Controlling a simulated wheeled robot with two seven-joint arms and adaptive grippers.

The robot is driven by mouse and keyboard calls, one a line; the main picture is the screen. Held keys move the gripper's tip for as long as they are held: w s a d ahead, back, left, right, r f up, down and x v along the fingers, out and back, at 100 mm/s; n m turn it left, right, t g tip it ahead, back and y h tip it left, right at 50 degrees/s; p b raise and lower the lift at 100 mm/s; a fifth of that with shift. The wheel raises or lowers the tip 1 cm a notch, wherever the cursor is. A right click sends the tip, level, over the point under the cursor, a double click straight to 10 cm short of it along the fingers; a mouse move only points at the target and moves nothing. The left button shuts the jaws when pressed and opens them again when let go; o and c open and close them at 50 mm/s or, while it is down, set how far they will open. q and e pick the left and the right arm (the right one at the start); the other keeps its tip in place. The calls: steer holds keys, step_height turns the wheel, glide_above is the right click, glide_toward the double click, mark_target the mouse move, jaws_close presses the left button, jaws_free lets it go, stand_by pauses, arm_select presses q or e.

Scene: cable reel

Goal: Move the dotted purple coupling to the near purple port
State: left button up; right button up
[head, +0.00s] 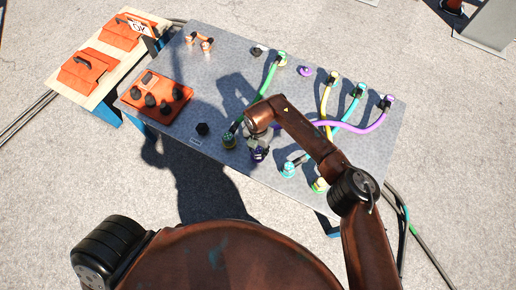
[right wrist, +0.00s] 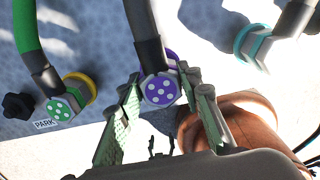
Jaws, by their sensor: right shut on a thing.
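The dotted purple coupling (right wrist: 161,90) shows its white-dotted purple face in the right wrist view, between the fingers of my right gripper (right wrist: 165,92). A purple ring, the near purple port (right wrist: 173,56), shows just behind it; I cannot tell whether the coupling is seated in it. In the head view the coupling (head: 258,155) is at the table's near side, partly hidden by my right gripper (head: 259,142). Its purple hose (head: 350,129) runs right to a far fitting. Another purple port (head: 305,71) is empty at the back. My left gripper is out of view.
The dotted green coupling (right wrist: 64,107) sits at a yellow ring left of the purple one, near a black knob and PARK label. A teal coupling (head: 289,169) and a yellow one (head: 320,185) stand to the right. An orange tray (head: 157,110) lies on the table's left.

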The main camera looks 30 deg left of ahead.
mark_target(258, 149)
steer(key=shift+f, duration=0.45)
steer(key=o, duration=1.3)
steer(key=shift+o, duration=0.2)
step_height(258, 149, up, 12)
